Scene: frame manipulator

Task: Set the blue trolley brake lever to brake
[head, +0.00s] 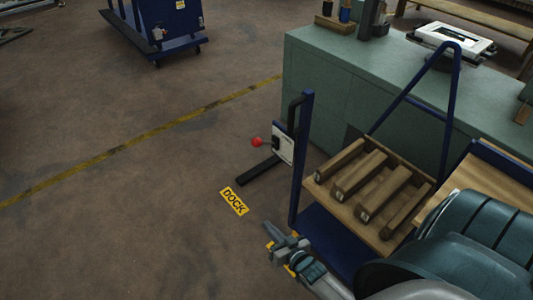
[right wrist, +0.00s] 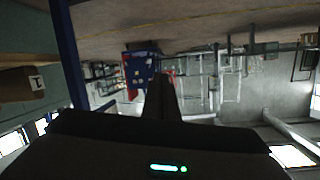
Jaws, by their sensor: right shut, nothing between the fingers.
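The blue trolley (head: 294,200) stands at the right in the head view, its deck carrying several wooden bars. A white plate (head: 283,149) is beside its left upright, with a short lever ending in a red knob (head: 257,141) that points left. The lettering on the plate is too small to read. My right gripper (head: 277,243) is low in front of the trolley's near left corner, below and apart from the red knob. Its fingers (right wrist: 161,97) are shut and empty in the right wrist view. My left gripper is not in view.
A green bench (head: 330,85) stands behind the trolley. A yellow DOCK label (head: 234,201) and a yellow line (head: 140,145) mark the floor. Another blue wheeled unit (head: 165,25) stands far back. The floor at left is clear.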

